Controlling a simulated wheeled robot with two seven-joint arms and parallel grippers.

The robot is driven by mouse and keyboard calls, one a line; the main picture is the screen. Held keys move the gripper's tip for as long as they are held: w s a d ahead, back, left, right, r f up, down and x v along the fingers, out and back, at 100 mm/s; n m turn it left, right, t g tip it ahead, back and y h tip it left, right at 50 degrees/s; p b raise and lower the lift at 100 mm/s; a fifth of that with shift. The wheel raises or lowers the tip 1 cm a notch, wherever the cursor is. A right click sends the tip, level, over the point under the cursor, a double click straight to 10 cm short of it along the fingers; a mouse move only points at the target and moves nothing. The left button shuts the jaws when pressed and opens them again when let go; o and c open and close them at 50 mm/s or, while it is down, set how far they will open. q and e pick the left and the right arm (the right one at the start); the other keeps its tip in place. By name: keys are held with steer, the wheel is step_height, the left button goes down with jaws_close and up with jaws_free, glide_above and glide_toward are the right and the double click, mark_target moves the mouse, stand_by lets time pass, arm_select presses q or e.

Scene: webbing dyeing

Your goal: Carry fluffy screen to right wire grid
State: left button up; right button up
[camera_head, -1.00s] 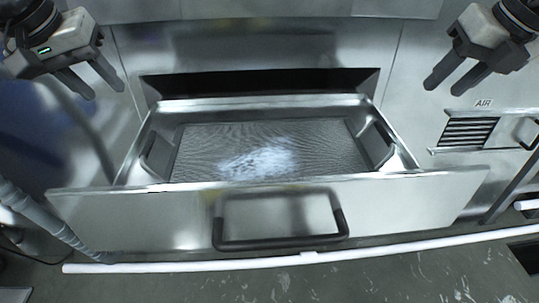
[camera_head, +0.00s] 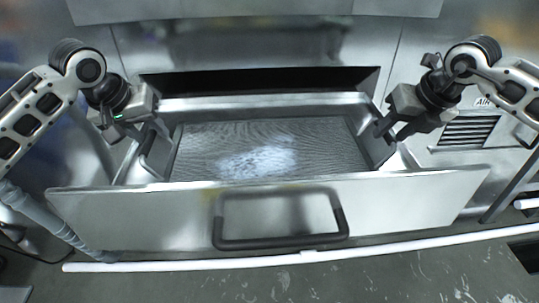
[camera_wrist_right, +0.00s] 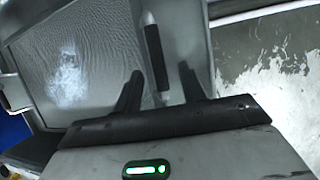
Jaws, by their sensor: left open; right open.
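The fluffy screen is a dark mesh panel (camera_head: 325,150) with a pale fluffy patch (camera_head: 258,162) at its middle, lying in an open metal drawer. It has a dark handle at each side. My left gripper (camera_head: 152,140) is open by the left handle (camera_head: 156,152). My right gripper (camera_head: 387,138) is open by the right handle (camera_head: 378,148). In the right wrist view the right handle (camera_wrist_right: 154,55) runs up from between the two open fingers (camera_wrist_right: 160,85). Neither gripper visibly holds anything. I do not see a right wire grid.
The drawer front (camera_head: 420,195) carries a large dark handle (camera_head: 280,243). A white pipe (camera_head: 400,243) runs along the floor below. A louvred vent (camera_head: 465,132) is on the wall at the right. A grey hose (camera_head: 45,215) stands at the left.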

arm_select(q)
steer(key=shift+f, duration=0.15)
arm_select(e)
steer(key=shift+f, duration=0.1)
arm_select(q)
jaws_close()
arm_select(e)
jaws_close()
arm_select(q)
steer(key=shift+w, duration=0.1)
arm_select(e)
steer(key=shift+w, duration=0.1)
stand_by(0.9)
